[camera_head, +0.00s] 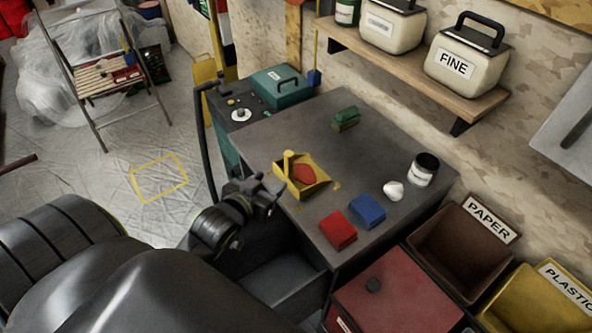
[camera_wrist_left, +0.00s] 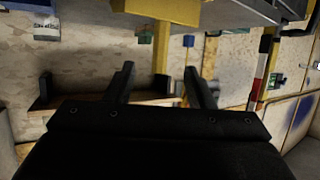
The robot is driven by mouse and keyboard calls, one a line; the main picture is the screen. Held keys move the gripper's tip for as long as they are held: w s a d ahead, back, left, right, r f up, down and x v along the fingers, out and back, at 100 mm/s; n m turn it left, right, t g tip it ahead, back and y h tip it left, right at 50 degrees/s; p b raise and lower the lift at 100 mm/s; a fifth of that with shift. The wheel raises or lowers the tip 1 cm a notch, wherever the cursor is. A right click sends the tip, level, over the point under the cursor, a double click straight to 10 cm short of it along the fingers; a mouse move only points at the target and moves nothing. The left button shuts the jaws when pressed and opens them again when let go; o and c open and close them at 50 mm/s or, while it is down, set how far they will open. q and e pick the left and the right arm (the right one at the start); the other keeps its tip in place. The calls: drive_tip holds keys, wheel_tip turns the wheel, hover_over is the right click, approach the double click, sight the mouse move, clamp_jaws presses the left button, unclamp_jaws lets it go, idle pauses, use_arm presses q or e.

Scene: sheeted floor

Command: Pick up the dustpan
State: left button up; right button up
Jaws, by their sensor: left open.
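The yellow dustpan (camera_head: 312,186) lies on the dark grey tabletop near its left edge, with a red object (camera_head: 304,174) in it and a yellow handle (camera_head: 288,163) standing up at its left side. My left gripper (camera_head: 268,190) is just left of the dustpan at the table edge, apart from it. In the left wrist view its two dark fingers (camera_wrist_left: 162,85) are spread and nothing is held. A yellow block (camera_wrist_left: 165,10) and upright yellow bar, seemingly the dustpan and its handle, show beyond the fingers. My right gripper is not in view.
The tabletop (camera_head: 345,165) also holds a red block (camera_head: 338,230), a blue block (camera_head: 367,211), a green block (camera_head: 346,119), a white lump (camera_head: 393,190) and a can (camera_head: 423,170). Bins labelled PAPER (camera_head: 425,235) and PLASTIC (camera_head: 510,300) stand at the front right.

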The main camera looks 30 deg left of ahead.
sight(287, 166)
use_arm(q)
drive_tip(key=p+x, duration=0.1)
drive_tip(key=x, duration=0.6)
drive_tip(key=shift+w+f, duration=0.15)
drive_tip(key=shift+w, duration=0.15)
drive_tip(key=shift+r+p+x, duration=0.1)
drive_tip(key=shift+p+x, duration=0.45)
drive_tip(key=shift+x, duration=0.45)
drive_tip(key=shift+r+p+x, duration=0.15)
drive_tip(key=shift+p+x, duration=0.35)
drive_tip(key=shift+x, duration=1.4)
drive_tip(key=shift+a, duration=0.15)
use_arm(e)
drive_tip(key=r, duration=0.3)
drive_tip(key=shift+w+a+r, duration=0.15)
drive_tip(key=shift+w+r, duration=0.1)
use_arm(q)
drive_tip(key=shift+c, duration=0.4)
clamp_jaws()
